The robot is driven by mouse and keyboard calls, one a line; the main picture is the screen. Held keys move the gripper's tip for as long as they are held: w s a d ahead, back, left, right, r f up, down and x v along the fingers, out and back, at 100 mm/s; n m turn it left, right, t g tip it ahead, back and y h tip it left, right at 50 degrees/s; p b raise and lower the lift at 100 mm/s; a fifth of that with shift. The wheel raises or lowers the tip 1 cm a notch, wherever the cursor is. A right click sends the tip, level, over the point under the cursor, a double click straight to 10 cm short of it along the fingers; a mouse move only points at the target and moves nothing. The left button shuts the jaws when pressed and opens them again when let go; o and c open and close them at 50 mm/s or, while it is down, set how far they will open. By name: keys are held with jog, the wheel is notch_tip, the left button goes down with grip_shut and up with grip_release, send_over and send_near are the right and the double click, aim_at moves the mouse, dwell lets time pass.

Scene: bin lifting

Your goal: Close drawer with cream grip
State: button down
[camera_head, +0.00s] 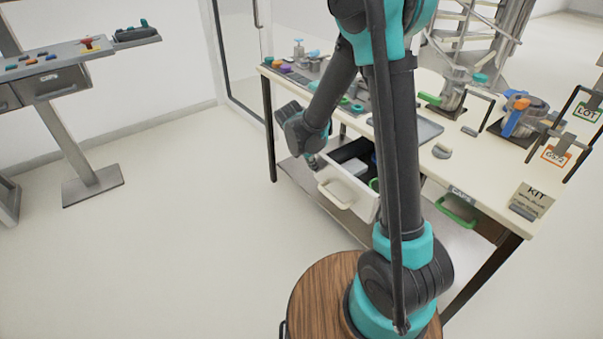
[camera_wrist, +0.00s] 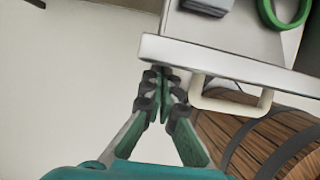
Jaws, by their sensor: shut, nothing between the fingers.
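The drawer with the cream grip (camera_head: 362,205) stands pulled out under the workbench, left of my arm's lower links. Its cream grip (camera_head: 336,195) is on the front panel. In the wrist view the drawer's white front (camera_wrist: 225,63) crosses the upper right, with the cream grip (camera_wrist: 232,106) below it. My gripper (camera_wrist: 165,78) is shut and empty, its tips close to the front panel's left part, left of the grip. I cannot tell whether they touch. In the head view my gripper (camera_head: 313,162) is at the drawer's left front corner.
A grey item (camera_wrist: 208,5) and a green ring (camera_wrist: 285,12) lie in the drawer. A second drawer with a green grip (camera_head: 457,212) is to the right. The workbench (camera_head: 465,165) carries several items above. A lower shelf (camera_head: 305,190) runs underneath.

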aim_at(356, 145)
jog(key=w+d, duration=0.4)
jog(key=d, duration=0.1)
jog(key=w+d, duration=0.4)
jog(key=d, duration=0.2)
jog(key=w+d, duration=0.4)
jog(key=d, duration=0.2)
jog(key=shift+w, duration=0.2)
